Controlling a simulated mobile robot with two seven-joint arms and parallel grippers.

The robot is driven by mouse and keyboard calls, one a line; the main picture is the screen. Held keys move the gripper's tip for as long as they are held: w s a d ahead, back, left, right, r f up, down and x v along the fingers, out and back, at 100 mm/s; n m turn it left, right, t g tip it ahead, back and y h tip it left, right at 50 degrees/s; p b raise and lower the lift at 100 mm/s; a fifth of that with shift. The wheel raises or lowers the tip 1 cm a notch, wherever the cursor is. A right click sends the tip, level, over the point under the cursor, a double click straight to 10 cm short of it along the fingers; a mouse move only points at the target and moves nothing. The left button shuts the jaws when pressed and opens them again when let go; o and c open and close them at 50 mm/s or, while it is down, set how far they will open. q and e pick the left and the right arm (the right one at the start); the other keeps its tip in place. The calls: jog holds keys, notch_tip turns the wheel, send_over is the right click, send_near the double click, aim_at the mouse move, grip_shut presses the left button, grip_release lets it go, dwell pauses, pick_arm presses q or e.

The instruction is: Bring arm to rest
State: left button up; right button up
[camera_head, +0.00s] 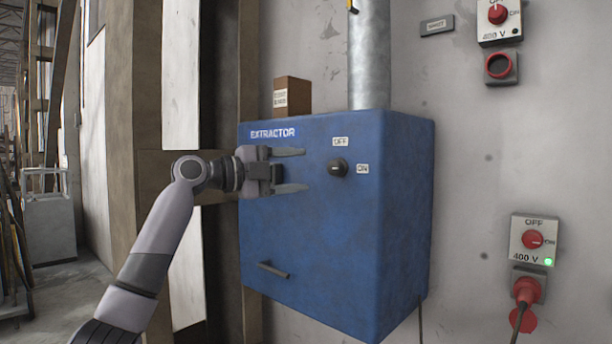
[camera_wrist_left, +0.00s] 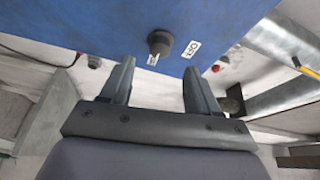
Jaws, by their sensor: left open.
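My left gripper (camera_head: 290,170) is open and empty in front of the blue extractor box (camera_head: 330,240). Its fingers point right, toward the black rotary knob (camera_head: 338,167), with a gap between. The knob sits on the front of the box, with an OFF label (camera_head: 340,141) above it and an ON label (camera_head: 362,168) to its right. In the left wrist view, the two open fingers (camera_wrist_left: 160,85) show with the knob (camera_wrist_left: 160,42) beyond their tips, apart from them. My right gripper is in neither view.
A grey pipe (camera_head: 369,55) rises from the box, beside a brown block (camera_head: 292,96) on top. A handle (camera_head: 273,270) sits low on its front. On the wall at right are an upper switch (camera_head: 498,14) and a lower switch (camera_head: 533,239) with a red plug (camera_head: 525,292).

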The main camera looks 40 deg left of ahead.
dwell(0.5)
pick_arm(q)
jog(key=d+f+n+g+y, duration=0.15)
jog(key=d+f, duration=0.35)
jog(key=f, duration=0.6)
jog(key=d+f+n+g, duration=0.2)
jog(key=d+f+g, duration=0.15)
jog(key=f, duration=0.65)
jog(key=d+f+n+g+y, duration=0.15)
jog(key=d+f, duration=0.35)
jog(key=f, duration=0.6)
jog(key=s+d+f+n+g+y, duration=0.1)
jog(key=s+d+f+n+g, duration=0.15)
jog(key=s+f, duration=0.55)
jog(key=s+d+f+n+g+y, duration=0.1)
jog(key=s+d+f+n, duration=0.25)
jog(key=s+f, duration=0.45)
jog(key=s+d+f+n+g+y, duration=0.1)
jog(key=s+f+n+y, duration=0.15)
jog(key=s+n, duration=0.45)
jog(key=s+f+n+g+y, duration=0.15)
jog(key=s+f, duration=0.25)
jog(key=s, duration=0.8)
jog(key=w+d+f+t+h+p, duration=0.2)
jog(key=w+d+f+t+h, duration=0.1)
jog(key=w+f+t, duration=0.4)
jog(key=shift+w, duration=0.2)
